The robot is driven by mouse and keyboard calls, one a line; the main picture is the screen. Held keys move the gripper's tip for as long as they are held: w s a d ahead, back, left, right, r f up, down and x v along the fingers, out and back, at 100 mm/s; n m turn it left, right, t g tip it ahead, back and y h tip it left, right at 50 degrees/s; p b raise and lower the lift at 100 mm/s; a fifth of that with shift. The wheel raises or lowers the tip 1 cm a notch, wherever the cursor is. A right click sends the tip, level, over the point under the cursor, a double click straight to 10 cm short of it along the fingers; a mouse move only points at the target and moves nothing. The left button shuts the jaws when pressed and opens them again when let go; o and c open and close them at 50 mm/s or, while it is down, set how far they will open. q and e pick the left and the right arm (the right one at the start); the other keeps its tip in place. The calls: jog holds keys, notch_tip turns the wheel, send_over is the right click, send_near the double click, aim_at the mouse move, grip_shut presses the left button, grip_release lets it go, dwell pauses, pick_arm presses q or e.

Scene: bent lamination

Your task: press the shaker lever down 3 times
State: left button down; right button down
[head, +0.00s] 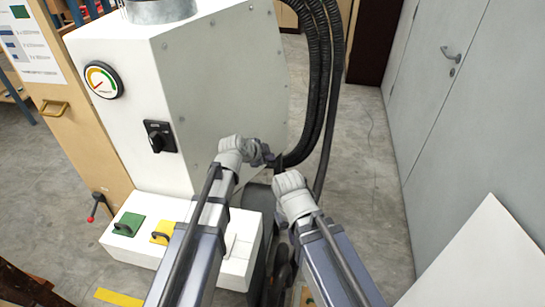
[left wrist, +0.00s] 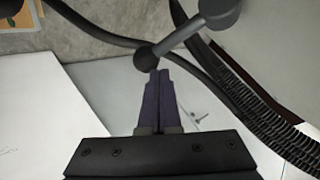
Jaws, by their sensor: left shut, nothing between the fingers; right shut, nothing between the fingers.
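In the left wrist view, a dark lever (left wrist: 184,34) runs from a thick round hub to a small ball at its lower end. I take it for the shaker lever. My left gripper (left wrist: 157,74) is shut and empty, its fingertips at or very near the ball; I cannot tell whether they touch. In the head view my left gripper (head: 268,157) is beside the white cabinet's right edge, where the lever is not clearly seen. My right gripper (head: 279,163) is shut and empty close by, mostly hidden by its wrist.
The white cabinet (head: 225,90) carries a gauge (head: 104,80) and a black rotary switch (head: 159,136). Black hoses (head: 322,70) hang just beyond the grippers. A low white box (head: 120,247) has green and yellow handled pads. A red-knobbed handle (head: 98,198) is at left.

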pick_arm(q)
jog(key=shift+f+b, duration=0.6)
dwell(0.5)
jog(key=shift+r, duration=0.15)
dwell(0.4)
jog(key=shift+r+p, duration=2.3)
jog(key=shift+p, duration=0.15)
notch_tip(320, 180, up, 5)
jog(key=p, duration=0.5)
dwell(1.2)
